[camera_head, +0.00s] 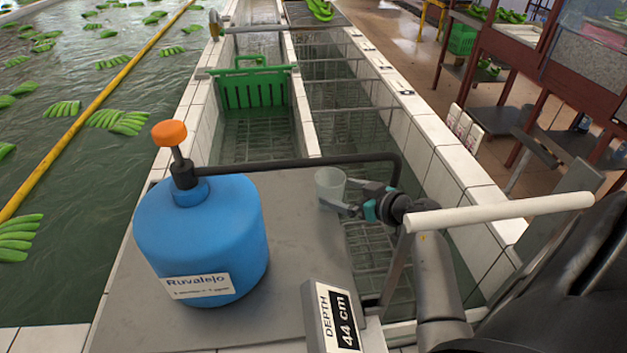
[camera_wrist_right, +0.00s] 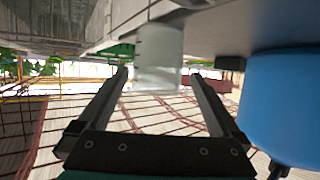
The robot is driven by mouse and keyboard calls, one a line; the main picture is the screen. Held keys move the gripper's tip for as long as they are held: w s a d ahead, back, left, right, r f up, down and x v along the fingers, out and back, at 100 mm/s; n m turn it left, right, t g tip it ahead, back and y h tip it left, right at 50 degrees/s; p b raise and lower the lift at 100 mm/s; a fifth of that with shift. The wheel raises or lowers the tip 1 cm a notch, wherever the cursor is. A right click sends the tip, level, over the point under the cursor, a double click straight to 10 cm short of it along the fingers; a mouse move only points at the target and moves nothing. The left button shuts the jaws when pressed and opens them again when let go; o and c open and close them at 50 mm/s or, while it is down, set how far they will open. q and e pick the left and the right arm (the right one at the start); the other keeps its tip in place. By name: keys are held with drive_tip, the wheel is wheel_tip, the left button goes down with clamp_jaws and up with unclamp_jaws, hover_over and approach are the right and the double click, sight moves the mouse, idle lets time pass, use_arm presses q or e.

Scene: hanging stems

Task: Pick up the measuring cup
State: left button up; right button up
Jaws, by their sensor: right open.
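The measuring cup (camera_head: 329,182) is a small, clear, frosted cup standing upright near the right edge of the grey metal plate (camera_head: 290,225). My right gripper (camera_head: 344,196) is open beside the cup, to its right, with its fingers pointing at it. In the right wrist view the picture is upside down; the cup (camera_wrist_right: 158,58) appears between the tips of the two open fingers (camera_wrist_right: 158,76). I cannot tell whether the fingers touch it. My left gripper is not in view.
A blue jug (camera_head: 200,235) with an orange knob stands left of the cup; it also shows in the wrist view (camera_wrist_right: 285,110). A dark rail (camera_head: 300,163) runs behind the cup. A depth sign (camera_head: 332,318) stands in front. Water channels lie beyond.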

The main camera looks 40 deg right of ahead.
drive_tip(key=shift+w, duration=0.45)
drive_tip(key=shift+w+f, duration=0.15)
drive_tip(key=shift+w, duration=0.15)
drive_tip(key=shift+b+x, duration=0.45)
drive_tip(key=shift+x, duration=0.45)
drive_tip(key=b+x, duration=0.1)
drive_tip(key=x, duration=0.3)
drive_tip(key=shift+w+d+f+b, duration=0.1)
drive_tip(key=shift+d+f+b, duration=0.05)
drive_tip(key=shift+f+b, duration=0.2)
drive_tip(key=shift+w, duration=0.25)
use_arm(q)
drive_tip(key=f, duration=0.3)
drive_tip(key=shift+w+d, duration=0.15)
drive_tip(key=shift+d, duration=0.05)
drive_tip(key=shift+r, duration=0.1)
use_arm(e)
drive_tip(key=c, duration=1.2)
drive_tip(key=shift+o, duration=0.2)
